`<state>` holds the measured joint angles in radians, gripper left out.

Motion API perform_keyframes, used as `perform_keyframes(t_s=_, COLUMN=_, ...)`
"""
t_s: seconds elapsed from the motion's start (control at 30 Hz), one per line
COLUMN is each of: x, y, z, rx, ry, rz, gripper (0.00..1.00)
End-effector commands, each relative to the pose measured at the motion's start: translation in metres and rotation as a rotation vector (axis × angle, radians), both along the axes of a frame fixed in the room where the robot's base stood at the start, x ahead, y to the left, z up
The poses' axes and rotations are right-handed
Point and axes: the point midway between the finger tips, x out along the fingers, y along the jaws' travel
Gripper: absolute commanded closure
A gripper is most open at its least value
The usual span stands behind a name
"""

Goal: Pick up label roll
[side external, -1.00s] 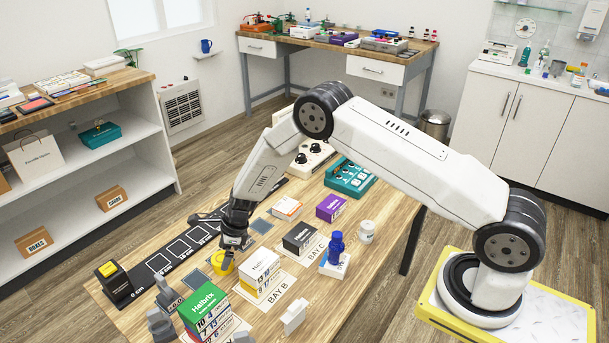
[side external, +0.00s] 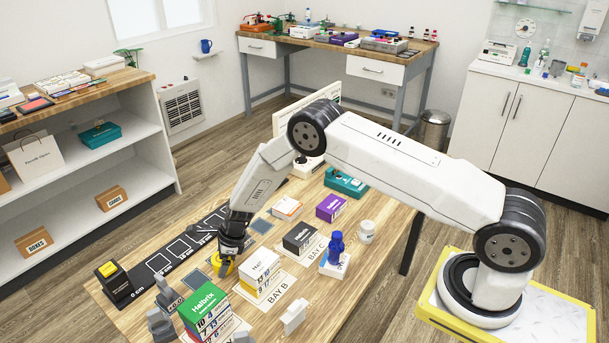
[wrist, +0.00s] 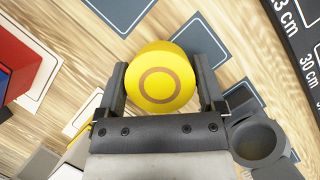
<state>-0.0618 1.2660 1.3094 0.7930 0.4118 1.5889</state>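The label roll is a yellow, round, flat-topped piece with a brown ring on its face. It shows in the wrist view (wrist: 160,86) between my two fingers, and in the side view (side external: 221,268) under my gripper, partly hidden by it. My gripper (side external: 228,258) reaches down over the roll, low above the wooden table. In the wrist view my gripper's (wrist: 160,75) dark fingers lie against the roll's left and right sides, with no clear gap at its widest part. I cannot tell whether the roll rests on the table.
A white box (side external: 260,268) on the BAY B card stands close right of the roll. A green-topped box (side external: 204,308) stands in front. A black ruled strip (side external: 160,262) lies to the left, ending at a black block with a yellow button (side external: 112,277). Grey clamp-like pieces (side external: 167,296) stand nearby.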

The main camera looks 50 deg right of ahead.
Motion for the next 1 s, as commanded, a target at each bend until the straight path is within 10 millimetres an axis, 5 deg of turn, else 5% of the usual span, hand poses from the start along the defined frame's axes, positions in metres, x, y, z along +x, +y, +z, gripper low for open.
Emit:
perform_keyframes(t_s=0.03, x=0.000, y=0.000, z=0.000, rx=0.000, ry=0.000, rz=0.000, gripper=0.32)
perform_keyframes(t_s=0.2, x=0.000, y=0.000, z=0.000, rx=0.000, ry=0.000, rz=0.000, gripper=0.80)
perform_keyframes(t_s=0.63, x=0.001, y=0.000, z=0.005, rx=0.001, ry=-0.001, rz=0.001, gripper=0.80)
perform_keyframes(t_s=1.0, x=-0.004, y=-0.001, z=0.037, rx=0.001, ry=-0.001, rz=0.000, gripper=0.80)
